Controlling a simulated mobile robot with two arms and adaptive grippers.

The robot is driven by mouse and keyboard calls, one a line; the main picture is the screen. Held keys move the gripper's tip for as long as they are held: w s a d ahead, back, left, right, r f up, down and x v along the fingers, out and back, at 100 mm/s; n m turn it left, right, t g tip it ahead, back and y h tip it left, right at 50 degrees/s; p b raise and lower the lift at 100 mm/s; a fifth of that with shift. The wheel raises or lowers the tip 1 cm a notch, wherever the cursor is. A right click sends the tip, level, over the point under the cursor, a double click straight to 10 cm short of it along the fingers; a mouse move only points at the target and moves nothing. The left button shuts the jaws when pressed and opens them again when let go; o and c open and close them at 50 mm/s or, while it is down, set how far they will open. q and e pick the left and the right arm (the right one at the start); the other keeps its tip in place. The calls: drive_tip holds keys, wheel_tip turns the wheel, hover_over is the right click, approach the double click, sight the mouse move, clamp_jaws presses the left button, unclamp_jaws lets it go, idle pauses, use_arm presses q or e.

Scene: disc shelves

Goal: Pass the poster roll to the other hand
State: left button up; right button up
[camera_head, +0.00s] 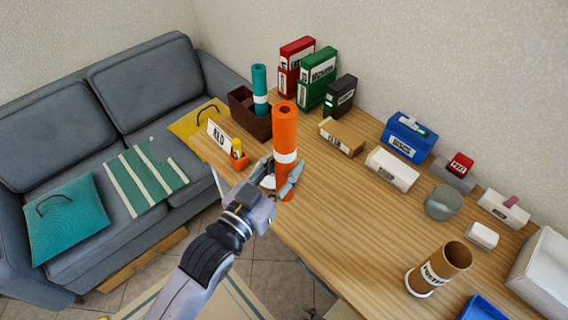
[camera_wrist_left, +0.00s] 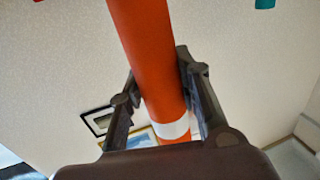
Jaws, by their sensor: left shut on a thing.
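An orange poster roll (camera_head: 285,128) with a white band stands upright in my left gripper (camera_head: 283,178). The gripper is shut around its lower part and holds it above the near left part of the table. In the left wrist view the roll (camera_wrist_left: 148,50) runs between the two dark fingers of my left gripper (camera_wrist_left: 158,100), with its white band near the palm. The lower end of the roll is partly hidden by the fingers. My right gripper is not in view.
A wooden table (camera_head: 335,220) bears a dark red box (camera_head: 250,118) with a teal roll (camera_head: 259,88), binders (camera_head: 318,75), small labelled boxes (camera_head: 392,167) and a brown tube holder (camera_head: 440,268). A grey sofa (camera_head: 150,85) stands left. The table's middle is clear.

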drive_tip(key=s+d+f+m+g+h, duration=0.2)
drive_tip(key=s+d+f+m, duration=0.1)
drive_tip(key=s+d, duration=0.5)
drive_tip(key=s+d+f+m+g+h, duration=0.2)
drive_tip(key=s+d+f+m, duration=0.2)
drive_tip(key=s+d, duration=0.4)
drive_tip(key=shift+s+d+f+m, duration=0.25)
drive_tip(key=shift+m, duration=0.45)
